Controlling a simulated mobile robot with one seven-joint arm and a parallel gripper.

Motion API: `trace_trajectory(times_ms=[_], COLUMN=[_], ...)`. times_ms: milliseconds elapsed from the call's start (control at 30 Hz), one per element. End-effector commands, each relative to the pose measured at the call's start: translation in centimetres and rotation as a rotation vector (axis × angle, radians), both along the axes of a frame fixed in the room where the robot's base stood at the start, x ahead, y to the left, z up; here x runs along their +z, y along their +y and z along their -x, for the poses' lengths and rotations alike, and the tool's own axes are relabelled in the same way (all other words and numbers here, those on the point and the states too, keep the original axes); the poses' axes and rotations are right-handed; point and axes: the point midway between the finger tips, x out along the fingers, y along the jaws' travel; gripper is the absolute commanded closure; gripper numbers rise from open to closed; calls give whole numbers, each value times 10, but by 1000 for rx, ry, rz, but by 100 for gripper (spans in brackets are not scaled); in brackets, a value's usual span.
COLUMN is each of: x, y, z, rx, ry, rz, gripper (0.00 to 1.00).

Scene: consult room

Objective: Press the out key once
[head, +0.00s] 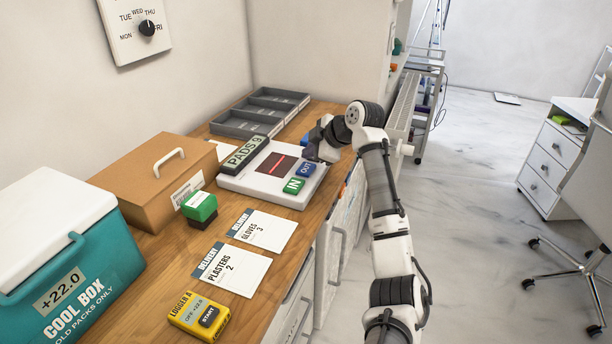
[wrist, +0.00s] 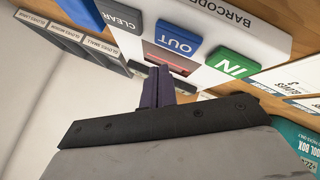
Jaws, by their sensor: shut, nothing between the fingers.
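The white barcode unit (head: 259,186) lies on the wooden counter, with a dark window showing a red line. Its blue OUT key (head: 306,168) sits beside the green IN key (head: 293,186). In the wrist view the OUT key (wrist: 178,40) lies between the grey CLEAR key (wrist: 122,17) and the IN key (wrist: 233,63). My gripper (head: 312,150) is over the unit's far right edge, close to the OUT key. In the wrist view its shut, empty fingertips (wrist: 160,70) point toward the dark window, just short of the OUT key. I cannot tell their height above the unit.
A PADS 9 label block (head: 244,153) stands at the unit's back edge.

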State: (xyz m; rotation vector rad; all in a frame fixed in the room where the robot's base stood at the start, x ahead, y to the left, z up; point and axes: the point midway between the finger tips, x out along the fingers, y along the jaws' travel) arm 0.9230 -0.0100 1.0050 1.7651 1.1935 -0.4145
Motion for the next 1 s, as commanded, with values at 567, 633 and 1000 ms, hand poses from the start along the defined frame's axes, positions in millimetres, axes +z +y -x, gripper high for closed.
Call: trace_trajectory(times_ms=[567,633,1000], x=[-16,-16,-16], y=[1,1,0], z=[0,0,0], rx=[1,1,1], ry=[-1,-1,-1], rz=[0,0,0], gripper=[100,100,100])
